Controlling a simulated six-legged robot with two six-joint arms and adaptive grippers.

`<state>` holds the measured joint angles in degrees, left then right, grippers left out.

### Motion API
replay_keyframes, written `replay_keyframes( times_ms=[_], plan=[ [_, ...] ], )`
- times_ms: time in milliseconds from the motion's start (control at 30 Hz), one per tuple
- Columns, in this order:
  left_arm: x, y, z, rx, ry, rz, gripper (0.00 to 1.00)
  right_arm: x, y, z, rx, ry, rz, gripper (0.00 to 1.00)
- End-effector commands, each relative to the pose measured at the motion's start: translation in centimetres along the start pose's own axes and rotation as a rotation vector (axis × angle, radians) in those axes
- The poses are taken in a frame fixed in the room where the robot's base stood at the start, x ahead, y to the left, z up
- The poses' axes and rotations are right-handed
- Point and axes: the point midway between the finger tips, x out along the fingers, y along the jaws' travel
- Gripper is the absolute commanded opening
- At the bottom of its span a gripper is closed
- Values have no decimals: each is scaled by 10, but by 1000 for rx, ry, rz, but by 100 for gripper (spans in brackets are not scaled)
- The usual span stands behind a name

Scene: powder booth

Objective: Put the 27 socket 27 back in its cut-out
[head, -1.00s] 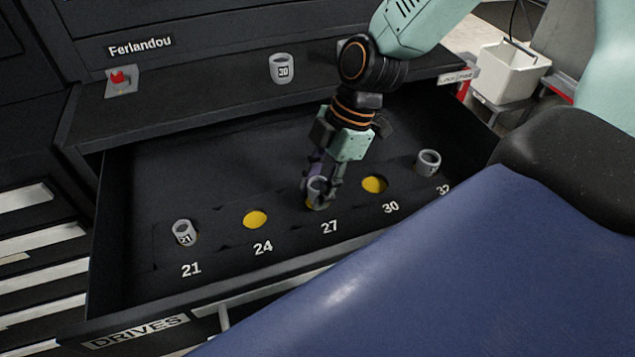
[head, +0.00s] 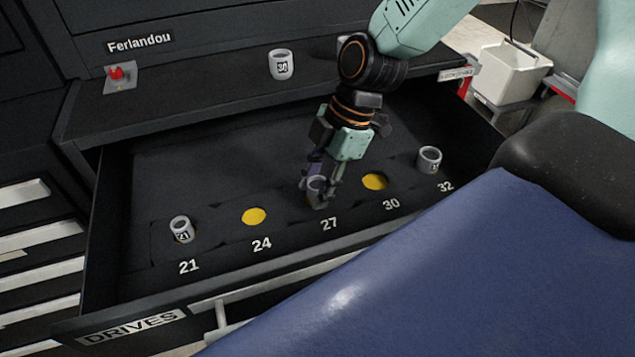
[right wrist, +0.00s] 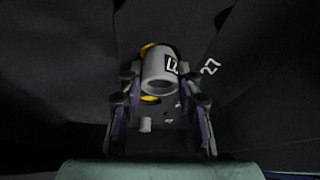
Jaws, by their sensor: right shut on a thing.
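My right gripper (head: 317,190) points down into the drawer, shut on the grey 27 socket (head: 316,186). The socket is at the cut-out above the printed 27 (head: 329,224). In the right wrist view the socket (right wrist: 160,72) sits between the fingers, its label facing the printed 27 (right wrist: 210,66). A yellow sliver of the cut-out (right wrist: 149,47) shows past the socket's edge there. In the head view that cut-out is hidden by socket and fingers. I cannot tell whether the socket has entered it. My left gripper is not in view.
Yellow cut-outs 24 (head: 254,216) and 30 (head: 375,182) are empty. The 21 socket (head: 182,229) and 32 socket (head: 429,160) stand in the drawer (head: 215,165). Another socket (head: 281,65) stands on the ledge, near a red button (head: 117,73). A white bin (head: 507,73) is at right.

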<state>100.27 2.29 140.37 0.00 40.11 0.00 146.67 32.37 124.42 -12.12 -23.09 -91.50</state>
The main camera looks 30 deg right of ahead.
Motion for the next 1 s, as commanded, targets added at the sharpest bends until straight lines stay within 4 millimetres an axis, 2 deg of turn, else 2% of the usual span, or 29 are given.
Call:
replay_keyframes(
  times_ms=[33,867,900,1000],
  plan=[
    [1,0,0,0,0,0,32,5,-4,2,0,-1,-11,0],
    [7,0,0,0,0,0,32,11,-5,4,-4,-1,-10,0],
    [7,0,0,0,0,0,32,11,-5,4,-4,-1,-10,36],
    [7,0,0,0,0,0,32,11,-5,4,-4,-1,-12,45]
  ],
)
